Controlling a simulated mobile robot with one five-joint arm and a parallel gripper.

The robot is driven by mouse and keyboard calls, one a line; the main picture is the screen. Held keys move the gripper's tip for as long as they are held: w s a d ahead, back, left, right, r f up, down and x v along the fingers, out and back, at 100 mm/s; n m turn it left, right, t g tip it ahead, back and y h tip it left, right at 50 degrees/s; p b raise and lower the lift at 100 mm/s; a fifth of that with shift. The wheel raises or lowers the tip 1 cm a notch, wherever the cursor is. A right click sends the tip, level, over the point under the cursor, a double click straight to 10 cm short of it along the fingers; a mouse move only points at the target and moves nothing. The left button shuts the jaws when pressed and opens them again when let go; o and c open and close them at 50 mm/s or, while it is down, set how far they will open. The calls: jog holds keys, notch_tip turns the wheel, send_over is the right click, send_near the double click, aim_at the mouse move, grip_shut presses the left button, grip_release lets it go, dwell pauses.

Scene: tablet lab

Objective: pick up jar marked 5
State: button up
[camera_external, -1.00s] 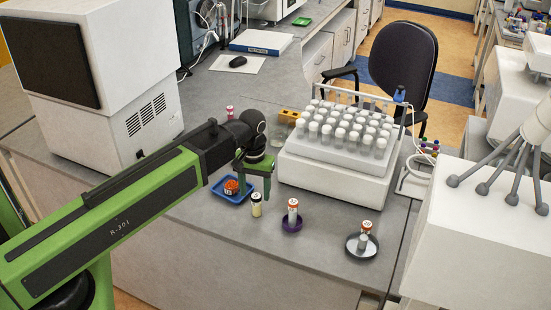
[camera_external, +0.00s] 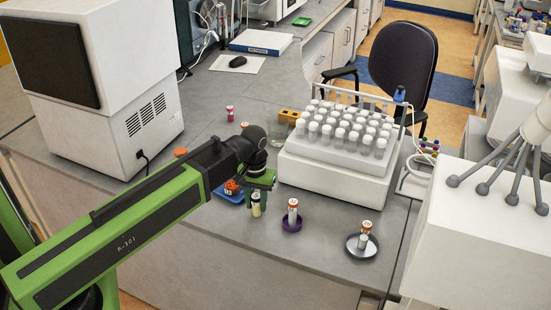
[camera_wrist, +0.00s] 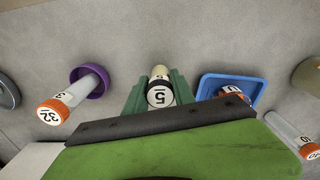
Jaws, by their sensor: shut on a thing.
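The jar marked 5 (camera_wrist: 160,93) has a pale lid with a black "5" and a dark band. In the wrist view it stands between the two green fingers of my gripper (camera_wrist: 157,88), which are shut on it. In the external view the jar (camera_external: 256,207) shows below my gripper (camera_external: 259,191), upright at the front of the bench. I cannot tell whether its base touches the bench top.
A blue tray (camera_external: 227,199) with an orange-lidded jar is close beside the jar. A jar stands in a purple dish (camera_external: 291,224) to the right, another in a grey dish (camera_external: 351,252). A white tube rack (camera_external: 330,178) stands behind.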

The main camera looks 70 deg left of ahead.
aim_at(256, 196)
grip_shut()
jog(key=shift+r, duration=0.1)
jog(key=shift+r+p, duration=0.35)
jog(key=shift+p, duration=0.1)
notch_tip(256, 196, up, 4)
jog(key=p, duration=0.3)
jog(key=shift+f+p, duration=0.15)
jog(key=shift+p, duration=0.2)
jog(key=d+r+p, duration=0.6)
jog(key=d, duration=0.5)
jog(key=shift+s+d+r, duration=0.2)
jog(key=shift+s+d, duration=0.15)
jog(key=shift+s, duration=0.05)
